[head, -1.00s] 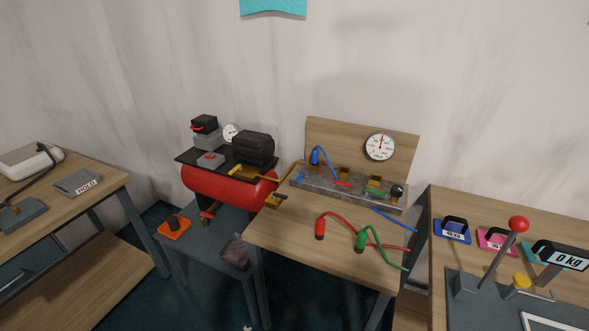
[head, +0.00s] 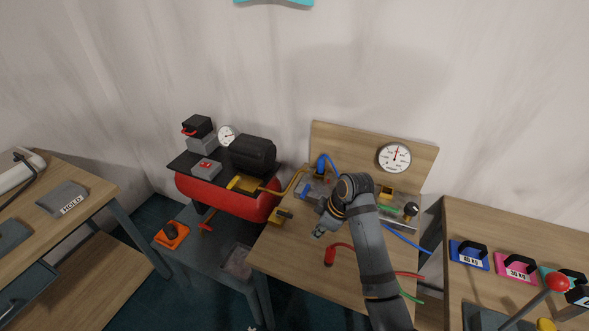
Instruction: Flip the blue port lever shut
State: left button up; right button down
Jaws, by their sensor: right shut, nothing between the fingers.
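The blue port lever (head: 304,191) shows at the left end of the grey manifold on the wooden bench, close to the blue hose plug (head: 322,165). My right arm reaches in from the bottom and bends over the bench. My right gripper (head: 317,235) is shut and empty, pointing down over the bench in front of the manifold, nearer to me than the blue lever and apart from it. The arm hides the middle of the manifold, including the red lever, and the green hose plug. My left gripper is out of view.
A red hose plug (head: 329,257) lies on the bench just below the gripper. A gauge (head: 394,158) is on the backboard. Weights stand on the right table.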

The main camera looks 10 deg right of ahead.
aim_at(308, 187)
jog(key=i, duration=0.9)
